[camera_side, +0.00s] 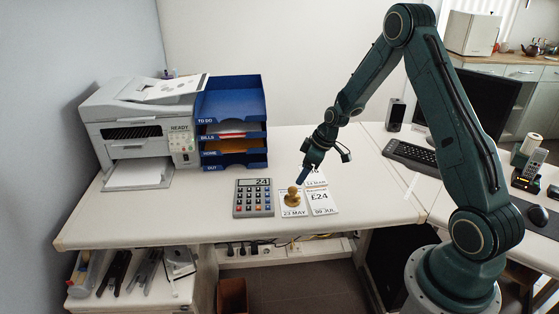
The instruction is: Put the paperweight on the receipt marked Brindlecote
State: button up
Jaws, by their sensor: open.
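A brass-coloured, knobbed paperweight (292,197) stands upright on the left one of the receipts, the slip reading "23 MAY" (293,212). Another receipt (320,197) just right of it reads "£24" and "30 JUL". A further slip (317,180) lies behind, partly hidden by my gripper. The name Brindlecote is too small to make out on any slip. My gripper (302,182) is open and sits just above and behind the paperweight's knob, pointing down. I cannot tell whether its fingertips touch the knob.
A grey calculator (254,198) showing "24" lies left of the receipts. A blue tray stack (231,120) and a printer (140,130) stand behind on the left. A keyboard (412,157) and monitor (475,100) are to the right. The desk's front left is clear.

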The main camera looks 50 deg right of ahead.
jog(key=shift+s+r, duration=0.1)
jog(key=shift+r, duration=0.15)
dwell(0.5)
jog(key=s+a+r+m+h, duration=0.1)
jog(key=s+a+r, duration=0.4)
jog(key=r, duration=0.5)
jog(key=s+a+r, duration=0.4)
jog(key=a+r, duration=0.2)
jog(key=r, duration=0.4)
jog(key=s+a+r+m, duration=0.1)
jog(key=s+a+r, duration=0.2)
jog(key=s, duration=0.6)
jog(key=s+a+r+m+t, duration=0.1)
jog(key=s+a+r+m, duration=0.1)
jog(key=s, duration=0.8)
jog(key=shift+a+r+h, duration=0.4)
jog(key=shift+a+r, duration=0.45)
jog(key=shift+a, duration=0.05)
jog(key=shift+w, duration=0.1)
